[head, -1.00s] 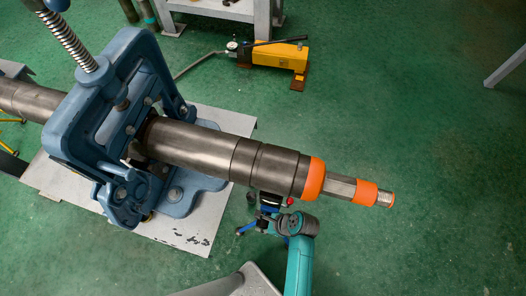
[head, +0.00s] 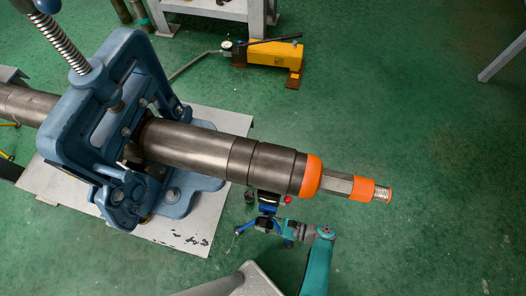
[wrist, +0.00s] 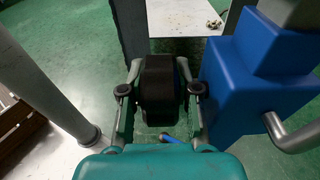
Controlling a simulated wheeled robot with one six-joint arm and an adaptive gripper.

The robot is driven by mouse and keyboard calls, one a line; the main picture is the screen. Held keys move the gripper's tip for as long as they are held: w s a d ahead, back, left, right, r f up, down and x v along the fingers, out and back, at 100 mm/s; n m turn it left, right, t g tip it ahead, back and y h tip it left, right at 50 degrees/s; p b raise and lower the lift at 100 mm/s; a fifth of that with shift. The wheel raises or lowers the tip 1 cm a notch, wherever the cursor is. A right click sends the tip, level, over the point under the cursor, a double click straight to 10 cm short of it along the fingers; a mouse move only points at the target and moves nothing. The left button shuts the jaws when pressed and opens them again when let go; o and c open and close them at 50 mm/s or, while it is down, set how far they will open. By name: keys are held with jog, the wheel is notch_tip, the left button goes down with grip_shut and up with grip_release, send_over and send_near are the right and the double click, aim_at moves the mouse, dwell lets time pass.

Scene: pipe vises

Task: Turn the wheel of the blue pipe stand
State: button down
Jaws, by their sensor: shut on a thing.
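In the wrist view my gripper (wrist: 160,76) has its two fingers on either side of a dark, rounded piece, the black wheel (wrist: 159,98), and is shut on it. A blue block of the pipe stand (wrist: 245,90) stands close to the right of the fingers, with a bent grey rod in front of it. In the head view a small blue part of the stand (head: 268,208) shows just under the pipe's near end. My gripper (head: 264,223) is beside it there, small and partly hidden. The wheel cannot be made out clearly in the head view.
The steel pipe (head: 215,150) with orange bands (head: 312,177) runs above my gripper. A large blue-grey vise (head: 95,110) clamps it at left on a pale plate (head: 200,240). A yellow pump (head: 272,57) sits behind. Green floor at right is clear.

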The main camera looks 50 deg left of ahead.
jog(key=shift+g+y, duration=0.4)
jog(key=shift+y, duration=0.1)
jog(key=shift+g+y, duration=0.3)
jog(key=shift+y, duration=0.2)
jog(key=c, duration=1.1)
grip_release()
jog(key=shift+w+d, duration=0.1)
jog(key=shift+d, duration=0.05)
jog(key=shift+v, duration=3.65)
